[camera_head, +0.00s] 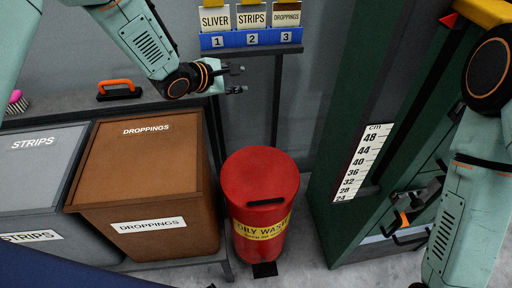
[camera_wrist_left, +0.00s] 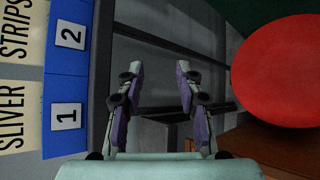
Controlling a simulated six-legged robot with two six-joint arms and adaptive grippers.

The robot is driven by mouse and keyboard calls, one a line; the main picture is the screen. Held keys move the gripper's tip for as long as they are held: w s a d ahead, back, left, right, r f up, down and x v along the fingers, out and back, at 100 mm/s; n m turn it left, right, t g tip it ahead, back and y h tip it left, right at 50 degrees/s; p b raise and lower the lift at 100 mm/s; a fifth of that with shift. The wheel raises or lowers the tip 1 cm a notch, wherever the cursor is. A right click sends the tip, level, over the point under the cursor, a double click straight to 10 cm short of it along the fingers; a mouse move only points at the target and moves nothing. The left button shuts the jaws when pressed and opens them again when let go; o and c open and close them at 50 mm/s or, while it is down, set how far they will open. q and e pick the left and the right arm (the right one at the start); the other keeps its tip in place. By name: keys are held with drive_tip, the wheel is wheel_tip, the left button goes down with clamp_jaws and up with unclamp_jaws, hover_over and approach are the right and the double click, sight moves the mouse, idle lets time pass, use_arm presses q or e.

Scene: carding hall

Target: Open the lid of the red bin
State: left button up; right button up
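The red bin (camera_head: 256,225) stands on the floor, upright, with a yellow band reading "OILY WASTE". Its round red lid (camera_head: 258,172) is closed, with a black handle (camera_head: 267,202) at the front edge. A black pedal (camera_head: 264,270) shows at its foot. The lid also shows in the left wrist view (camera_wrist_left: 285,70), at the right edge. My left gripper (camera_head: 240,79) is above and behind the bin, apart from it, below the card shelf. In the left wrist view its two fingers (camera_wrist_left: 160,68) are spread and empty.
A brown droppings bin (camera_head: 147,185) stands left of the red bin, beside a grey strips bin (camera_head: 38,165). A blue card rack (camera_head: 252,38) is close to my left gripper. A green machine with a scale (camera_head: 362,160) stands at the right.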

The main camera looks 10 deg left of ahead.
use_arm(q)
drive_tip(key=s+a+f+n+g+y, duration=0.3)
drive_tip(key=s+f+n+g+y, duration=0.2)
drive_tip(key=s+f+y, duration=0.3)
drive_tip(key=s+d+f+m+g+h+b, duration=0.1)
drive_tip(key=s+d+f+m+g+h, duration=0.15)
drive_tip(key=s+d+h, duration=0.6)
drive_tip(key=w+d+f+y+b, duration=0.1)
drive_tip(key=w+d+f+y, duration=0.1)
drive_tip(key=f, duration=0.3)
drive_tip(key=shift+w+d+f+y, duration=0.35)
drive_tip(key=shift+w+d, duration=0.15)
drive_tip(key=shift+d, duration=0.25)
drive_tip(key=shift+r, duration=0.1)
clamp_jaws()
drive_tip(key=shift+n, duration=0.25)
